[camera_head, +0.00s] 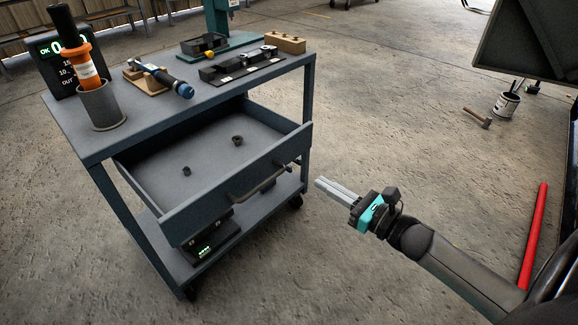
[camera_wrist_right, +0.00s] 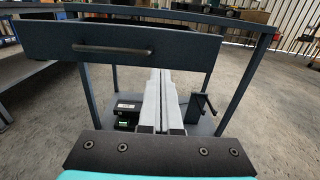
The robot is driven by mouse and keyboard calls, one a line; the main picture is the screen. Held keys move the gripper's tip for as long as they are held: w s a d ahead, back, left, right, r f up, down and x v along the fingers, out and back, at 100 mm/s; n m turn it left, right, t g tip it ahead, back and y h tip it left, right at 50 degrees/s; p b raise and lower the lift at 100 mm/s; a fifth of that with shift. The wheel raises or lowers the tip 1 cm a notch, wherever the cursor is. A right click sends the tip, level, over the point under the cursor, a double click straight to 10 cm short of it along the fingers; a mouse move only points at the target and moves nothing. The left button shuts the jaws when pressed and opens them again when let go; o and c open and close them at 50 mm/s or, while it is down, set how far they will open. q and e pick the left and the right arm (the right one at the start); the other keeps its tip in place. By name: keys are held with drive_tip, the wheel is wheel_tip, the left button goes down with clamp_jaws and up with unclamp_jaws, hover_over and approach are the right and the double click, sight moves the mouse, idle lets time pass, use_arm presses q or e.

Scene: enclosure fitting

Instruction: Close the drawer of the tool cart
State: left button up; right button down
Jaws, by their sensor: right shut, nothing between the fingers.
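The grey-blue tool cart (camera_head: 90,148) stands left of centre in the head view. Its drawer (camera_head: 200,203) is pulled out, with two small dark round parts inside. A bar handle (camera_head: 262,183) is on the drawer front; the drawer front (camera_wrist_right: 180,47) and the handle (camera_wrist_right: 112,49) also show in the right wrist view. My right gripper (camera_head: 320,184) is shut and empty, apart from the drawer front and to the right of the handle. In the right wrist view its fingers (camera_wrist_right: 161,75) point toward the cart, below the drawer front. My left gripper is not in view.
On the cart top stand an orange bottle (camera_head: 88,62) in a grey cup (camera_head: 101,105), a display (camera_head: 50,55), a blue-black tool (camera_head: 165,78) and a wooden block (camera_head: 285,42). A device (camera_head: 210,245) sits on the lower shelf. Bare concrete floor lies around the cart.

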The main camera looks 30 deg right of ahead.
drive_tip(key=b, duration=0.2)
approach(281, 158)
drive_tip(key=x, duration=0.4)
drive_tip(key=shift+w+a, duration=0.2)
drive_tip(key=shift+w, duration=0.1)
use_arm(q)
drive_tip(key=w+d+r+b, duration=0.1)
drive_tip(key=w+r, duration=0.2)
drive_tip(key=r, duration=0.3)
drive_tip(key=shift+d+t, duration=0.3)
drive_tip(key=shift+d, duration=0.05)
use_arm(e)
drive_tip(key=shift+x, duration=1.1)
drive_tip(key=shift+w, duration=0.1)
